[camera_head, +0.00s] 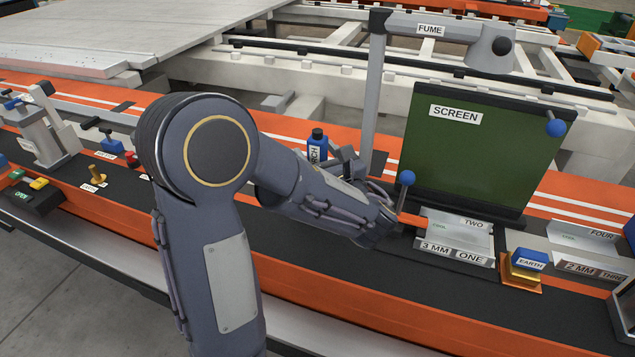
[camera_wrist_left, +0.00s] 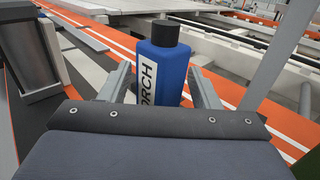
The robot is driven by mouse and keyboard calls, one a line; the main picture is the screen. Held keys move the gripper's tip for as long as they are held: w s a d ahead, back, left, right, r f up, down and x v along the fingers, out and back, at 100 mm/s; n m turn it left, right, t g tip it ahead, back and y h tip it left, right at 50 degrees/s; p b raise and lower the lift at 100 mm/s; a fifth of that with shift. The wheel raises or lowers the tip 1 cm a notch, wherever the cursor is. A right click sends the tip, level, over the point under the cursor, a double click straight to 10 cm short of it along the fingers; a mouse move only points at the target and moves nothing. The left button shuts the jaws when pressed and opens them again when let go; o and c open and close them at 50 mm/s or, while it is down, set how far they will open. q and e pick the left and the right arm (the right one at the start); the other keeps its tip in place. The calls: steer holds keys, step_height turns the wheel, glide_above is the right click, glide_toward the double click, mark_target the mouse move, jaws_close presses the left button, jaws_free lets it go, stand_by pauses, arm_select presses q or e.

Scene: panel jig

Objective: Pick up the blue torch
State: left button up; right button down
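The blue torch (camera_head: 317,148) stands upright on the bench, a blue bottle-like body with a black cap and a white label, partly hidden by my left arm in the head view. In the left wrist view the torch (camera_wrist_left: 165,70) is straight ahead, its lower part hidden by the gripper body. My left gripper (camera_head: 346,158) is open, with one finger on each side of the torch in the left wrist view (camera_wrist_left: 163,86). Whether the fingers touch it is not clear. My right gripper is not in view.
A grey fume arm post (camera_head: 375,95) stands just right of the torch. A green screen (camera_head: 480,150), a blue-knobbed lever (camera_head: 406,178) and labelled plates (camera_head: 455,240) are further right. A grey clamp (camera_head: 42,130) stands at left. The dark bench strip in front is partly clear.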

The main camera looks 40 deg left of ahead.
arm_select(q)
steer(key=c, duration=0.9)
step_height(320, 180, up, 11)
steer(key=p, duration=0.3)
steer(key=shift+f, duration=0.2)
steer(key=shift+c, duration=0.2)
step_height(320, 180, up, 8)
steer(key=p, duration=0.7)
